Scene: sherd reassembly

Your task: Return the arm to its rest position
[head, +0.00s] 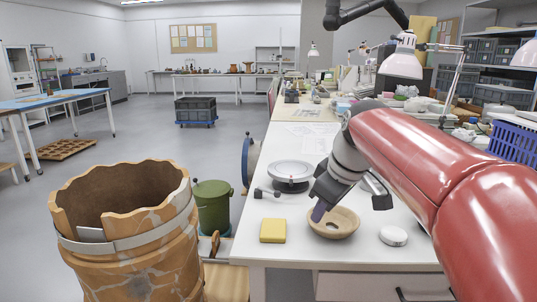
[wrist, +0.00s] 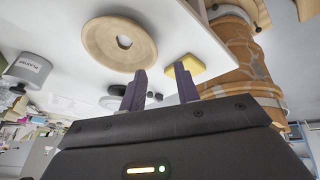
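My gripper (head: 318,211) hangs at the end of my red arm over the front of the white workbench. In the head view its tip overlaps the left side of a tan ring-shaped piece (head: 345,222) with a hole in its middle. The wrist view shows the two dark purple fingers (wrist: 161,90) standing apart with nothing between them. The ring (wrist: 97,42) lies flat on the bench beyond the fingertips, apart from them in that view. A large patched orange-brown vessel (head: 140,250) with a jagged rim and a pale band stands at the left.
On the workbench (head: 290,254) are a yellow sponge (head: 272,230), a grey turntable (head: 290,172) and a white round disc (head: 393,236). A green bin (head: 212,205) stands beside the bench. A lamp (head: 402,62) and a blue crate (head: 513,140) are at the right.

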